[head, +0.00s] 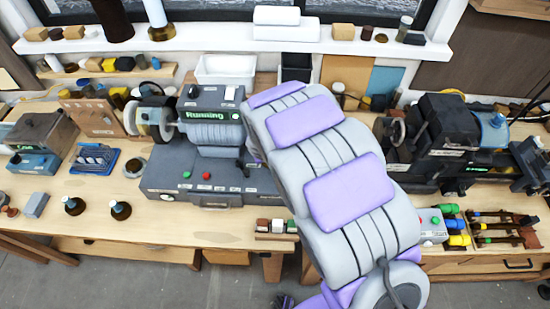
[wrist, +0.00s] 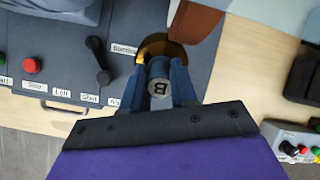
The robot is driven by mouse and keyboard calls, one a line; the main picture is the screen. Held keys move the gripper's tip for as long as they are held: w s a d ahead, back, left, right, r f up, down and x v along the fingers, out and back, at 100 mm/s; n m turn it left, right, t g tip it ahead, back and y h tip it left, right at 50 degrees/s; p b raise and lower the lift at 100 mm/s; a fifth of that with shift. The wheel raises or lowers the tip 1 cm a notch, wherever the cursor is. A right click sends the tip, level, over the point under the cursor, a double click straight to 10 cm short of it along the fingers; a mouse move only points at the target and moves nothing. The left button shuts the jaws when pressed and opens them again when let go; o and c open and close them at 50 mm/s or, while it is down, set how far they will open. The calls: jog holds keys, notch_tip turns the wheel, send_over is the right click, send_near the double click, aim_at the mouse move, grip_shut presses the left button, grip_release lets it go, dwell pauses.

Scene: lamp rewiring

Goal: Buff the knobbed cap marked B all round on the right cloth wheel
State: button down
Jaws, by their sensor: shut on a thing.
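My gripper (wrist: 160,85) is shut on the knob of the knobbed cap marked B (wrist: 148,52). The knob is grey with a dark B on its end, and the brass-brown rim shows beyond the fingers in the wrist view. The cap is over the right part of the grey buffing machine (head: 160,180); I cannot tell whether it touches anything. In the head view my arm hides the gripper, the cap and the right cloth wheel. The left cloth wheel (head: 145,122) is pale and in plain view. The machine's display reads "Running".
Two similar dark knobbed pieces (head: 73,205) (head: 120,210) stand on the bench at left. The machine has a red button (wrist: 32,65) and a black lever (wrist: 97,58). Another dark machine (head: 440,130) stands at right. The bench front between the pieces and the machine is clear.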

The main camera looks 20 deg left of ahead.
jog(key=shift+w+d+r+p, duration=0.1)
jog(key=shift+r+p, duration=0.25)
jog(key=shift+p, duration=0.9)
jog(key=shift+d, duration=0.7)
jog(key=shift+s+d+f+b, duration=0.1)
jog(key=shift+s+f+b, duration=0.15)
jog(key=shift+s, duration=0.3)
jog(key=shift+s+d+f+b, duration=0.15)
jog(key=shift+s+f, duration=0.15)
jog(key=shift+s, duration=0.2)
